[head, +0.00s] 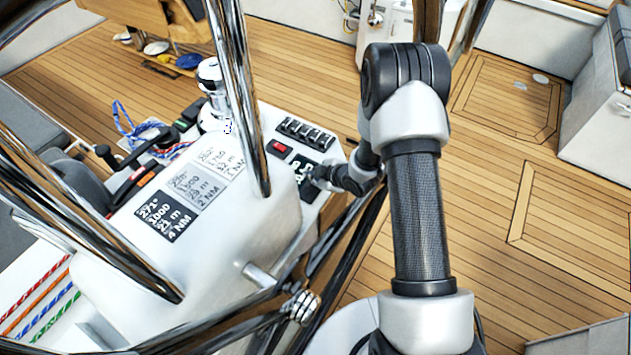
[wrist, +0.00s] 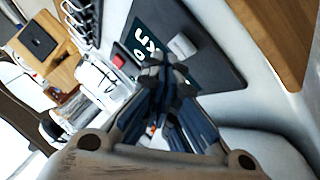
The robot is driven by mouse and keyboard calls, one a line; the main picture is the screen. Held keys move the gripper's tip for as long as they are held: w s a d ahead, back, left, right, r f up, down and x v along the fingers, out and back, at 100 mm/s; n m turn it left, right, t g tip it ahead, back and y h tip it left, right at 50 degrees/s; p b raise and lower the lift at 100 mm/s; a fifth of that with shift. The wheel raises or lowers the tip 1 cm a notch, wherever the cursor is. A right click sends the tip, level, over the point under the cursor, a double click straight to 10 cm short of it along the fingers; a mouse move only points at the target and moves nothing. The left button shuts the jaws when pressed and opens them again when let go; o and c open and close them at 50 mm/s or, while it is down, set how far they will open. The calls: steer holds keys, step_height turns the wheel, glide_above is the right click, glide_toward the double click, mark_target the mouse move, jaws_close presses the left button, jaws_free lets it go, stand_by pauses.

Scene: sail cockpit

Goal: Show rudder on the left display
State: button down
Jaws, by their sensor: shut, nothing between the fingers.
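In the head view three readout panels lie on the white console: a black one (head: 168,215) nearest, with 271°, 1000, 21 m and 4 NM, a grey one (head: 195,187) and a white one (head: 219,158). No rudder reading is legible. A small dark display (head: 302,175) with light characters sits at the console's right end, partly hidden by my gripper (head: 318,177).
A red switch (head: 280,148) and a row of black switches (head: 305,133) sit beside the small display. A chrome winch (head: 209,75) stands behind. Steel tubes (head: 238,100) cross in front of the console. Wooden deck (head: 480,220) lies open to the right.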

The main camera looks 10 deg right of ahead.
mark_target(313, 183)
steer(key=shift+f, duration=0.3)
steer(key=shift+f+b, duration=0.45)
steer(key=shift+b, duration=0.2)
stand_by(0.4)
steer(key=shift+r, duration=0.1)
steer(key=shift+r+p, duration=0.55)
steer(key=shift+r, duration=0.25)
steer(key=shift+r+p, duration=1.8)
steer(key=shift+r, duration=0.75)
steer(key=shift+a, duration=0.1)
